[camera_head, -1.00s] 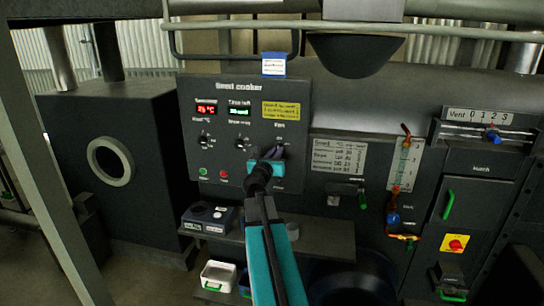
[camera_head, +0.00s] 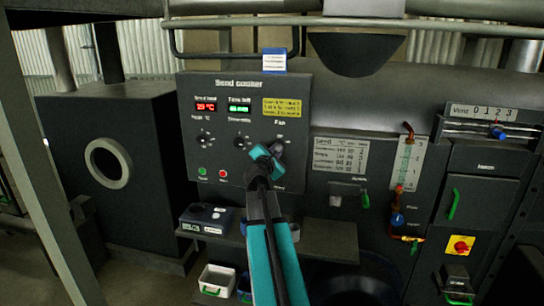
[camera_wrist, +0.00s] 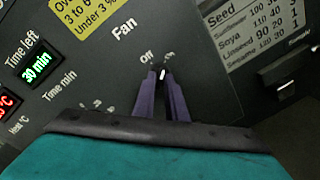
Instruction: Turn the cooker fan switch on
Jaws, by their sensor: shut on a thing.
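The dark control panel (camera_head: 245,130) is headed "Seed cooker". Its fan switch sits at the lower right, under the word "Fan". In the wrist view the tip of the fan switch (camera_wrist: 162,74) shows as a small white mark between my two purple fingers. The labels "Off" and "On" are just above it, Off on the left and On on the right. The mark points up between them; I cannot tell exactly where it is set. My gripper (camera_wrist: 162,80) is shut on the switch, and the fingers hide most of it. My gripper (camera_head: 277,150) also shows at the panel in the head view.
Two other knobs (camera_head: 203,138) and (camera_head: 240,142), with green and red buttons (camera_head: 201,171) below, are left of my gripper. A shelf (camera_head: 325,240) runs under the panel. A grey pipe (camera_head: 350,27) crosses above. A seed table plate (camera_head: 340,157) is at the right.

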